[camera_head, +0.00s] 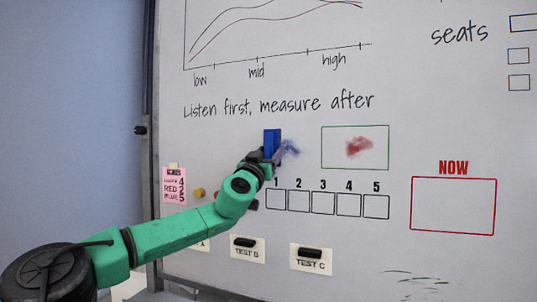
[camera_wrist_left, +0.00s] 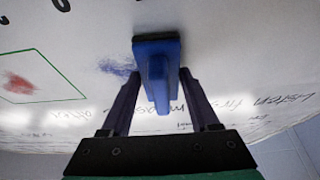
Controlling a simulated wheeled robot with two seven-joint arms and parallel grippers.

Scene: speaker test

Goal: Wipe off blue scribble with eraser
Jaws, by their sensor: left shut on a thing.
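A blue eraser (camera_head: 272,143) is upright at the whiteboard (camera_head: 440,130), just left of the blue scribble (camera_head: 290,149). My left gripper (camera_head: 267,161) is shut on the eraser. In the left wrist view, the eraser (camera_wrist_left: 157,52) sits between the two dark fingers of my left gripper (camera_wrist_left: 160,82). There, the blue smudge of the scribble (camera_wrist_left: 116,68) lies beside the eraser and looks faint and smeared. I cannot tell whether the eraser touches the board. My right gripper is not in view.
A red smudge (camera_head: 359,147) lies inside a green box right of the scribble. Numbered boxes (camera_head: 323,203) run below. A pink note (camera_head: 174,186) is at the board's left edge. Labels TEST B (camera_head: 247,252) and TEST C (camera_head: 311,265) with black pieces sit lower down.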

